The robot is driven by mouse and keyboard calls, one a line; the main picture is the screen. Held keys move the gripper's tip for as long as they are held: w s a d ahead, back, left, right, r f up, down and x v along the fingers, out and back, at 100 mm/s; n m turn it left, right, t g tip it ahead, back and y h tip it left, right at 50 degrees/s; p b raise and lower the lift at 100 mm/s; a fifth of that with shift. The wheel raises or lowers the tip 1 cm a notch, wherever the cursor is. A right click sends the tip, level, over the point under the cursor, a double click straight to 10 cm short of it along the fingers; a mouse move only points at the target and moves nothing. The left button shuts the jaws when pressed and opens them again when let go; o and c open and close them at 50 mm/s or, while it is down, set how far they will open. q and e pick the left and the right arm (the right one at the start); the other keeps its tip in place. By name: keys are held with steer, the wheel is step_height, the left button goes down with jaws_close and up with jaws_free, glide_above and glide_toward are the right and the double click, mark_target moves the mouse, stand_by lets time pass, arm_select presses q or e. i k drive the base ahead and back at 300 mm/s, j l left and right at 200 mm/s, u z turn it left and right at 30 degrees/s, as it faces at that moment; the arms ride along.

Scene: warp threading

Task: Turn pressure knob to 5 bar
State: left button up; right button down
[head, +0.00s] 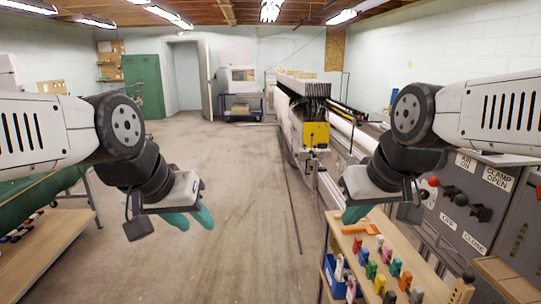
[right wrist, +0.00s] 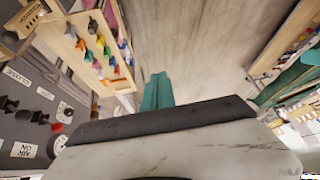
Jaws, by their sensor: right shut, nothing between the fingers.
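A grey control panel (head: 470,222) stands at the right, with labels such as AIR ON, CLAMP OPEN and CLOSE. It carries a red ball knob (head: 433,181) and several black knobs (head: 481,213). The panel shows in the right wrist view (right wrist: 30,128) at the left, with the red knob (right wrist: 57,127) beside a round, partly hidden pale dial (right wrist: 63,112). I cannot tell which knob sets the pressure, nor read the dial. My right gripper (head: 354,214) is shut and empty, left of the panel and apart from it; its teal fingers (right wrist: 157,92) meet. My left gripper (head: 194,221) is open and empty.
A wooden rack (head: 345,240) with coloured pegs stands below my right gripper, in front of the panel. A long machine with a yellow box (head: 315,134) runs away behind it. A wooden bench (head: 45,255) is at the left. The middle floor is clear.

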mark_target(424, 194)
steer(key=z, duration=1.35)
steer(key=i+j+u, duration=0.1)
steer(key=u, duration=0.35)
steer(key=i+u, duration=0.15)
steer(key=u, duration=0.3)
steer(key=i+u, duration=0.1)
steer(key=u, duration=0.35)
